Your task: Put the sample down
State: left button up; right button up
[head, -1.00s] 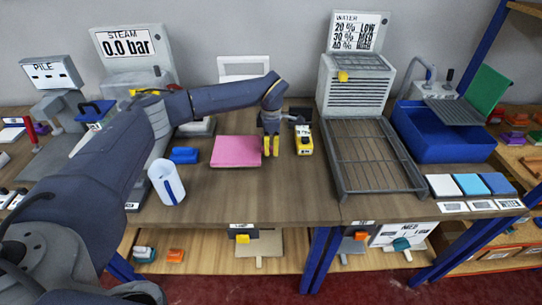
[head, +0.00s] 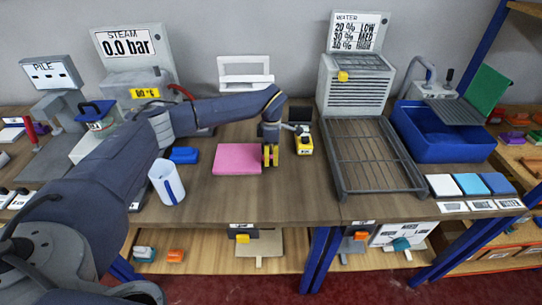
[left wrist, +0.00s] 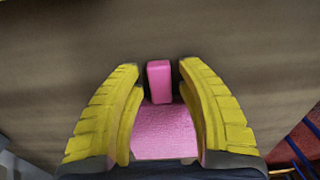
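The sample is a flat pink slab (head: 237,159) in the middle of the bench in the head view, lying level. My left gripper (head: 270,155) is at its right end, with its yellow fingers on either side of a pink edge. In the left wrist view the left gripper (left wrist: 160,75) is closed on a narrow pink end, and a wider textured part of the sample (left wrist: 165,132) runs back under the palm. Whether the slab touches the bench is hard to tell. My right gripper is not in view.
A yellow-and-black device (head: 304,140) stands just right of the gripper. A blue block (head: 184,155) and a white-and-blue cup (head: 167,183) are to the left. A wire rack (head: 372,160) and blue tub (head: 440,140) stand to the right. Bare bench (head: 265,200) lies in front.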

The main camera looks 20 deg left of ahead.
pick_arm(q)
notch_tip(320, 180, up, 12)
jog(key=shift+r, duration=0.1)
dwell(0.8)
dwell(0.3)
